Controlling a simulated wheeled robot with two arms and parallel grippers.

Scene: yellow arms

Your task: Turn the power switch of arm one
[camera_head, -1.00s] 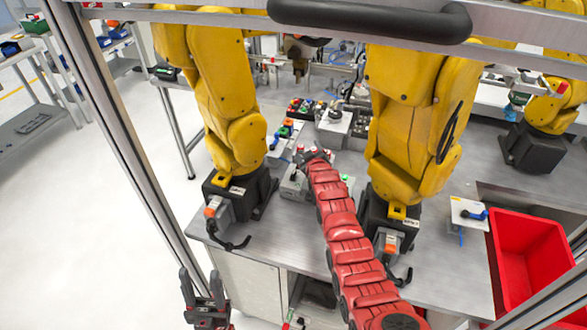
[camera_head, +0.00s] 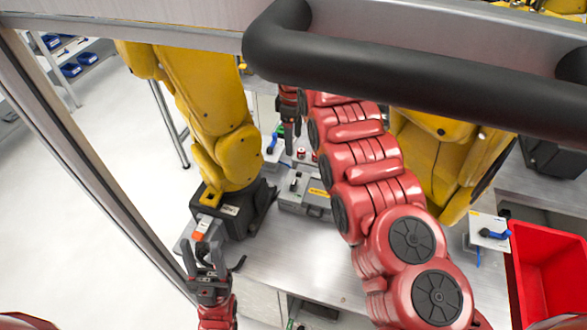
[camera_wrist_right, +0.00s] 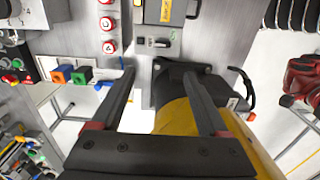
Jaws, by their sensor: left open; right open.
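A grey box with a small dark switch (camera_head: 294,182) stands on the bench right of the left yellow arm (camera_head: 222,135). In the right wrist view a switch (camera_wrist_right: 157,42) shows between and beyond the fingertips. I cannot read which arm it belongs to. My right gripper (camera_head: 291,132) is open above and behind the box in the head view; it also shows in the right wrist view (camera_wrist_right: 158,74), fingers apart and empty. My left gripper (camera_head: 205,247) is open and empty, near the left arm's base and the bench's front edge.
A small box with an orange part (camera_head: 198,234) sits at the left arm's base. Red buttons (camera_wrist_right: 107,23) show near the switch. A thick black handle bar (camera_head: 400,80) crosses the head view. A red bin (camera_head: 550,265) stands at right. The bench front (camera_head: 295,250) is clear.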

